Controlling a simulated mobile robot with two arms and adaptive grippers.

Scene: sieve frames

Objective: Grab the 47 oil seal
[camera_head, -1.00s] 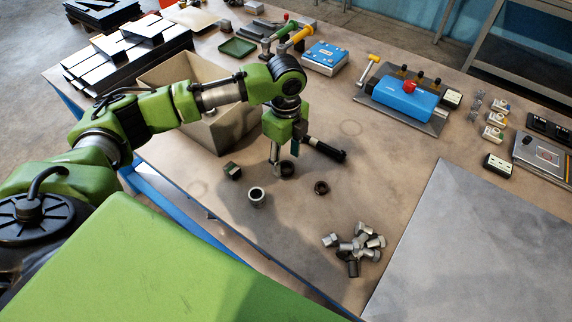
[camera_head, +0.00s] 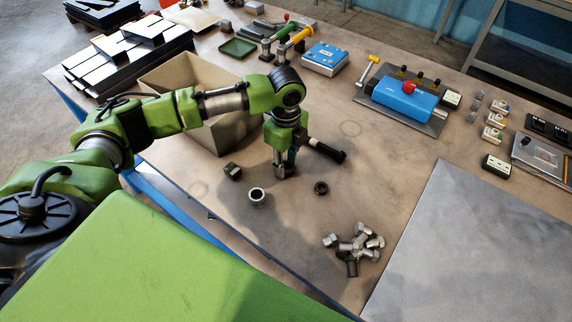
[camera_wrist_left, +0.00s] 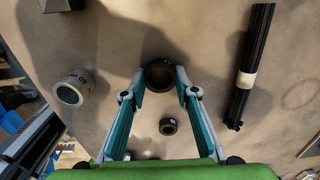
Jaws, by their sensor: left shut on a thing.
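My left gripper (camera_head: 284,172) points down at the table and is shut on a dark ring-shaped seal. In the left wrist view, the dark seal (camera_wrist_left: 160,75) lies between the fingertips (camera_wrist_left: 159,84); in the head view the fingers hide it. I cannot read a number on it. A smaller-looking dark ring (camera_wrist_left: 168,127) shows between the fingers in the left wrist view, apart from them. A dark ring (camera_head: 321,188) lies right of the gripper in the head view. My right gripper is not in view.
A beige bin (camera_head: 190,72) stands behind the arm.

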